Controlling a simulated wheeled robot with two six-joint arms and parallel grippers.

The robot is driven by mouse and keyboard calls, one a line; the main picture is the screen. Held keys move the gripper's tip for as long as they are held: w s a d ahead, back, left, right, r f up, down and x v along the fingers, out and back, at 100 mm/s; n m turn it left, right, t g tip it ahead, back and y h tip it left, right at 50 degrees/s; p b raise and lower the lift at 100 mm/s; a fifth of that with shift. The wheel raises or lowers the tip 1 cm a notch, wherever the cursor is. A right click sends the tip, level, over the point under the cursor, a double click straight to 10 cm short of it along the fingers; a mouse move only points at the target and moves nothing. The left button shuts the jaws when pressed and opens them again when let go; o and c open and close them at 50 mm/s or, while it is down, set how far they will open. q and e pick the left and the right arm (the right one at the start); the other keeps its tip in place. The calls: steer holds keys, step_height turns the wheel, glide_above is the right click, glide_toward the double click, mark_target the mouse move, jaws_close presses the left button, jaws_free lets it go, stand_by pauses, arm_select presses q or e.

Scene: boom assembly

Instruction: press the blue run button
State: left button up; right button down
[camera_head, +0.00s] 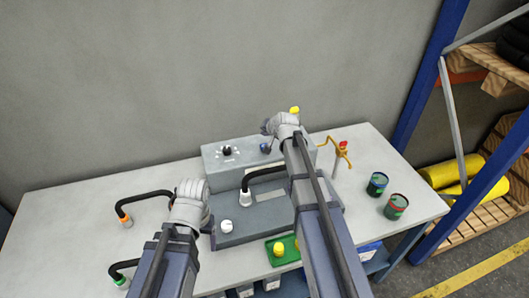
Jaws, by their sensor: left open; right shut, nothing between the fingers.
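The grey control box (215,173) stands at the back of the table. A small blue button (264,147) shows on its sloping face, just below and left of my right gripper. My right gripper (270,127) is over the right part of the box, shut and empty; its fingertips are small and partly hidden by its wrist, and I cannot tell whether they touch anything. My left gripper (192,184) is open and empty, in front and left of the box, well apart from the button.
A dark knob (227,150) with dial marks sits left of the button. A grey base unit (250,221) with a white knob (227,226) and hose stands in front. A green tray (274,256) holds yellow parts. Cans (377,184) and a red-topped valve (343,146) stand right.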

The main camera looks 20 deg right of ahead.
mark_target(263, 143)
arm_select(q)
steer(key=shift+f+b, duration=1.2)
steer(key=shift+f, duration=0.55)
arm_select(e)
steer(key=shift+f, duration=1.75)
arm_select(q)
steer(key=shift+f+b, duration=0.4)
arm_select(e)
steer(key=shift+f, duration=0.45)
arm_select(q)
steer(key=shift+f+b, duration=0.5)
arm_select(e)
steer(key=shift+f, duration=0.5)
arm_select(q)
steer(key=shift+r, duration=0.1)
arm_select(e)
steer(key=shift+r, duration=0.1)
arm_select(q)
steer(key=shift+r+p, duration=0.9)
steer(key=shift+p, duration=0.05)
arm_select(e)
steer(key=shift+r, duration=0.9)
step_height(263, 143, up, 5)
steer(key=p, duration=0.5)
arm_select(q)
step_height(263, 143, up, 5)
steer(key=shift+f, duration=0.1)
